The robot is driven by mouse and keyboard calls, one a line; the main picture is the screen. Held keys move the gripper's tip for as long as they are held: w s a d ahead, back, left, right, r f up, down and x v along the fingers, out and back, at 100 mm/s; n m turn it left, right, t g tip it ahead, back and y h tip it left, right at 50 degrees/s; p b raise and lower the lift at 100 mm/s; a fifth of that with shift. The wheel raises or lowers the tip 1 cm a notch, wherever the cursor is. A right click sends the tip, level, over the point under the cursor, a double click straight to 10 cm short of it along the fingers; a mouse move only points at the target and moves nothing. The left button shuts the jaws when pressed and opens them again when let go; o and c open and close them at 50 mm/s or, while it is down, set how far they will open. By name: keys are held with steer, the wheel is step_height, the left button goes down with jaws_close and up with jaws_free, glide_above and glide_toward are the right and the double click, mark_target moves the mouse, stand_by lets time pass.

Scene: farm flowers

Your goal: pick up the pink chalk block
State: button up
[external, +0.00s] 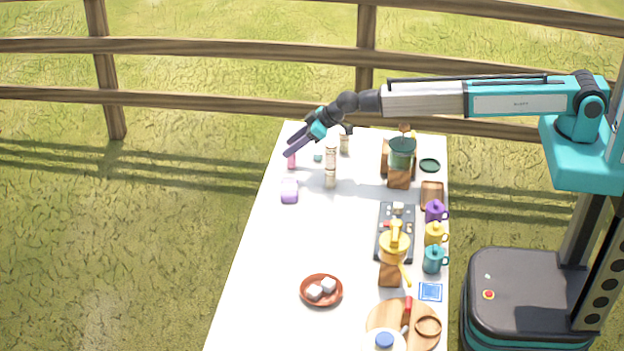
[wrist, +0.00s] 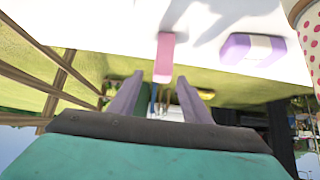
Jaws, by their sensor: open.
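The pink chalk block (external: 291,162) stands near the far left edge of the white table, partly behind my gripper. In the wrist view the pink chalk block (wrist: 165,57) lies just beyond the fingertips, roughly in line with the gap between them. My gripper (external: 291,147) is above the far left corner of the table, close to the block. I cannot tell whether a finger touches the block.
A purple and white block (external: 289,190) lies nearer the camera, and right of the pink one in the wrist view (wrist: 252,49). Pale cylinders (external: 330,165) stand to the right. A plate (external: 321,291) with white cubes is further forward. The table's left-centre is clear.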

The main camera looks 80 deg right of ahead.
steer(key=shift+w+f, duration=0.4)
steer(key=shift+w, duration=0.1)
steer(key=shift+p+x, duration=1.15)
steer(key=shift+x, duration=0.05)
steer(key=shift+p+x, duration=0.55)
steer(key=shift+x, duration=0.75)
steer(key=shift+f, duration=0.1)
steer(key=shift+c, duration=0.5)
jaws_close()
